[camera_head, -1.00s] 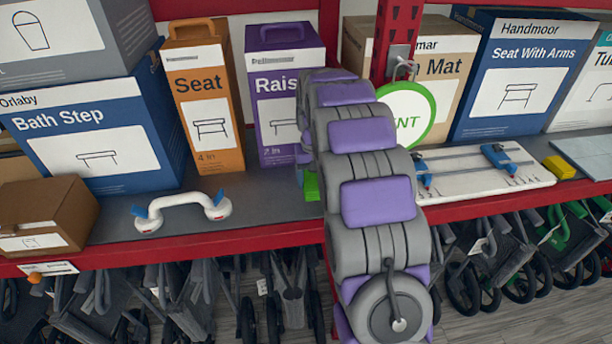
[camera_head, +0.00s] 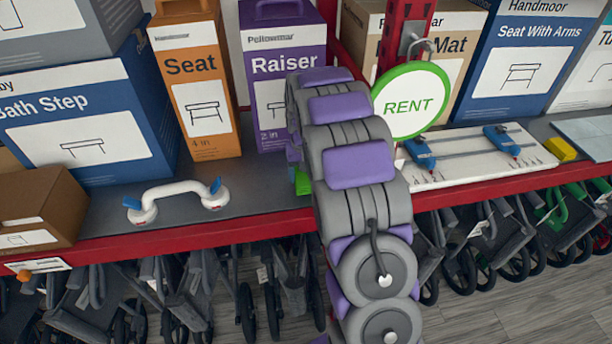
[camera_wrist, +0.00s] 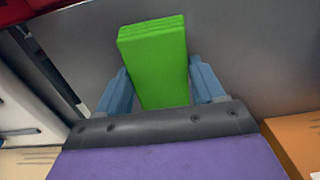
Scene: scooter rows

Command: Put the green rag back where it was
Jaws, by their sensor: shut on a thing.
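The green rag (camera_wrist: 153,55) is a bright green folded block in the wrist view. My gripper (camera_wrist: 160,85) has a blue finger on each side of it and is shut on it. The rag's far end sticks out past the fingertips, over the grey shelf top (camera_wrist: 240,60). In the head view only a small green bit of the rag (camera_head: 302,182) shows, left of my arm and close to the shelf. I cannot tell whether the rag touches the shelf.
The orange Seat box (camera_head: 195,90) and purple Raiser box (camera_head: 270,65) stand behind. A white grab handle (camera_head: 175,196) lies left. Right are a round RENT sign (camera_head: 410,105), a white board (camera_head: 470,165) with blue clamps and a yellow block (camera_head: 560,150). Folded wheeled frames hang below.

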